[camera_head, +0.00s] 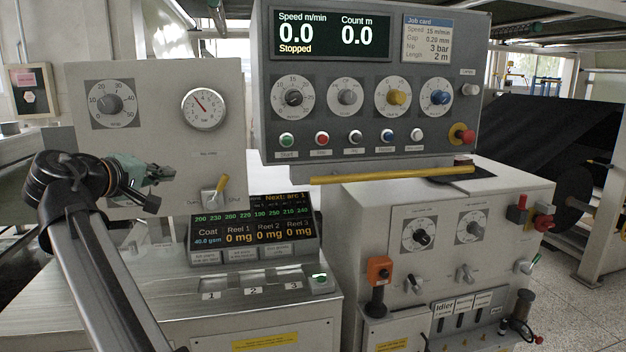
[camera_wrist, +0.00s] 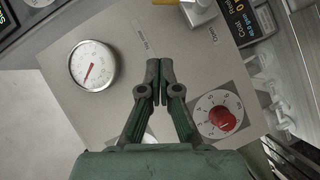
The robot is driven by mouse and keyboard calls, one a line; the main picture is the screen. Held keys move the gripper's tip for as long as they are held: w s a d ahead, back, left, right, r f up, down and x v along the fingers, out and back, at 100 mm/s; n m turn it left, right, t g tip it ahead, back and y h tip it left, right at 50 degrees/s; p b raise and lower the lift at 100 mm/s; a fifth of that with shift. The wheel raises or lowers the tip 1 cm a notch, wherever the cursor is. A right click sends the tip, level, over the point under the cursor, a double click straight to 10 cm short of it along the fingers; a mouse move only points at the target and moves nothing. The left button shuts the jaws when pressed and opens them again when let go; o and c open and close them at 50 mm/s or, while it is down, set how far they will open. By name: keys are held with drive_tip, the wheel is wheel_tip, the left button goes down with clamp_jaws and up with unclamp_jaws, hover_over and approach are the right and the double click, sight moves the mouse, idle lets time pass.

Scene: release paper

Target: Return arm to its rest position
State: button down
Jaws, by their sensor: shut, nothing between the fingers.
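My gripper (camera_head: 170,174) is at the left in the head view, in front of the light grey panel (camera_head: 145,105) with a dial and a gauge. In the wrist view my gripper (camera_wrist: 160,72) has its two green-grey fingers together at the tips, with nothing between them. It points over the panel, between the round gauge (camera_wrist: 92,65) and a dial with a red knob (camera_wrist: 222,118). I cannot tell whether the fingertips touch the panel. My arm comes up from the lower middle left of the head view and bends at the top.
A yellow-tipped lever (camera_head: 219,190) stands right of my gripper. A display box (camera_head: 254,230) and a numbered tray sit below. The control console (camera_head: 375,85) reads "Stopped", with a yellow bar (camera_head: 390,174) under it. A panel with an orange switch box (camera_head: 379,270) is at the right.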

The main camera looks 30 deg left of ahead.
drive_tip(key=w+d+f+g, duration=0.2)
drive_tip(key=f, duration=1)
drive_tip(key=w+d+f+m+g+h, duration=0.1)
drive_tip(key=w+d+f+g, duration=0.15)
drive_tip(key=f, duration=0.85)
drive_tip(key=w+d+f+g, duration=0.1)
drive_tip(key=w+d+f, duration=0.2)
drive_tip(key=f, duration=0.9)
drive_tip(key=w+d+f+m+g+h, duration=0.2)
drive_tip(key=w+d+f, duration=0.2)
drive_tip(key=d+f, duration=1)
drive_tip(key=w+d+f+m+g+h, duration=0.2)
drive_tip(key=w+d+f+g, duration=0.15)
drive_tip(key=d+f, duration=1)
drive_tip(key=s+d+f+m+g+h, duration=0.15)
drive_tip(key=s+d+f, duration=0.25)
drive_tip(key=d+f, duration=0.7)
drive_tip(key=s+d+f+m+g+y, duration=0.1)
drive_tip(key=s+d+f+m+g, duration=0.25)
drive_tip(key=d+f, duration=0.75)
drive_tip(key=s+d+f+m+g, duration=0.2)
drive_tip(key=s+d+f+m, duration=0.1)
drive_tip(key=s+d, duration=0.8)
drive_tip(key=s+d+f+m+g+y, duration=0.1)
drive_tip(key=s+d+f+m+g, duration=0.2)
drive_tip(key=s+d, duration=0.8)
drive_tip(key=shift+d+f+m, duration=0.3)
drive_tip(key=shift+f, duration=0.05)
